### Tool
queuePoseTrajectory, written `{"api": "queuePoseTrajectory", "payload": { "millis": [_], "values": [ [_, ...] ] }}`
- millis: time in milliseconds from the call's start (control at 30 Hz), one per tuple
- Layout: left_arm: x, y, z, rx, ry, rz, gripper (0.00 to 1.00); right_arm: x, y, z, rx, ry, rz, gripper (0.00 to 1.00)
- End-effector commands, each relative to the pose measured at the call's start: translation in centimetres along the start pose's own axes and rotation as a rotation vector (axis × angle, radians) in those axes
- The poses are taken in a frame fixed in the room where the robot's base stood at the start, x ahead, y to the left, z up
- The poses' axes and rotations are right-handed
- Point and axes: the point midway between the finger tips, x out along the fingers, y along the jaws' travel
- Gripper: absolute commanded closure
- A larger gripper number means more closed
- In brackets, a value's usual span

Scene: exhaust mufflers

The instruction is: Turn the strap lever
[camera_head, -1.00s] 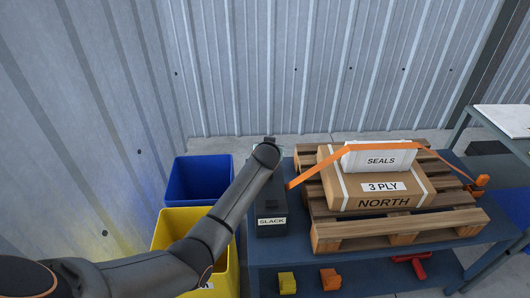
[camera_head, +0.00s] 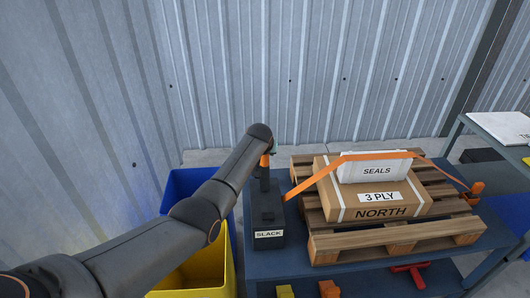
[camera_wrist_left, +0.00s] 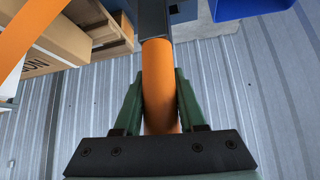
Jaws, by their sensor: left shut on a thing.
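The strap lever has an orange grip (camera_head: 264,161) on a dark bar and stands about upright above the dark box labelled SLACK (camera_head: 268,214). In the left wrist view, the orange grip (camera_wrist_left: 159,62) runs between the green fingers of my left gripper (camera_wrist_left: 160,95), which is shut on it. In the head view, my arm's end hides most of that gripper. The orange strap (camera_head: 330,170) rises from beside the box and passes over the SEALS box (camera_head: 374,170). My right gripper is not in view.
The 3 PLY carton (camera_head: 400,200) lies on a wooden pallet (camera_head: 345,243) on the blue table (camera_head: 290,260). A blue bin (camera_head: 185,182) and a yellow bin (camera_head: 215,270) stand left of the table. A corrugated wall (camera_head: 300,70) closes the back.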

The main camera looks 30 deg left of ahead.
Motion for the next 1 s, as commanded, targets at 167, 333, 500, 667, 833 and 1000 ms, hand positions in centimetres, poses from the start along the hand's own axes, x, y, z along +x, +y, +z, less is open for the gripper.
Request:
{"api": "queuePoseTrajectory", "payload": {
  "millis": [167,333,500,667,833,1000],
  "values": [
    [-0.1,-0.1,-0.3,-0.003,0.006,0.000,1.00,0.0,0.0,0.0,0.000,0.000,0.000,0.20],
    [-0.1,-0.1,-0.3,-0.003,0.007,0.000,0.46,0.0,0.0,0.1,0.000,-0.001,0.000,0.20],
    [-0.1,-0.1,-0.2,-0.002,0.005,0.000,0.31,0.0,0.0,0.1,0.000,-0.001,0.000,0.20],
    [0.0,-0.1,-0.1,-0.002,0.004,0.000,0.31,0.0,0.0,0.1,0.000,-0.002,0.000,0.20],
    [-0.3,0.0,-0.1,-0.001,0.002,0.000,0.31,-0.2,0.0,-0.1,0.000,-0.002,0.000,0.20],
    [-1.6,0.0,-0.3,-0.001,0.005,0.001,0.31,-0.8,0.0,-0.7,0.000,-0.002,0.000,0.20]
  ]
}}
